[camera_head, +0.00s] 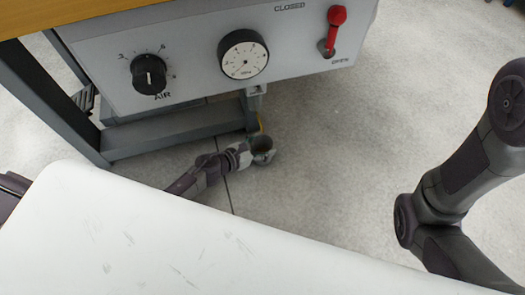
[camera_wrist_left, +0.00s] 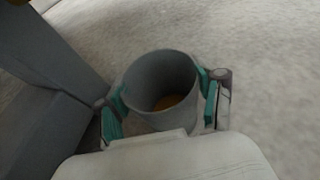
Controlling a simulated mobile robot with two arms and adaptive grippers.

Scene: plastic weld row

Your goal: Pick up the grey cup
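The grey cup (camera_wrist_left: 151,72) is between the two fingers of my left gripper (camera_wrist_left: 160,103) in the left wrist view, with its open mouth facing the camera. The teal pads touch its wall on both sides. Something orange-yellow shows at the bottom inside the cup. In the head view the cup (camera_head: 262,142) is small, at my left gripper (camera_head: 263,154), low beside the leg of the bench. My right arm is at the right of the head view; its gripper is out of the picture.
A grey panel (camera_head: 190,50) with a black AIR knob (camera_head: 149,74), a round gauge (camera_head: 243,54) and a red lever (camera_head: 335,28) hangs above the left gripper. A dark grey bench frame (camera_head: 175,128) stands close by. The floor (camera_head: 335,150) to the right is clear.

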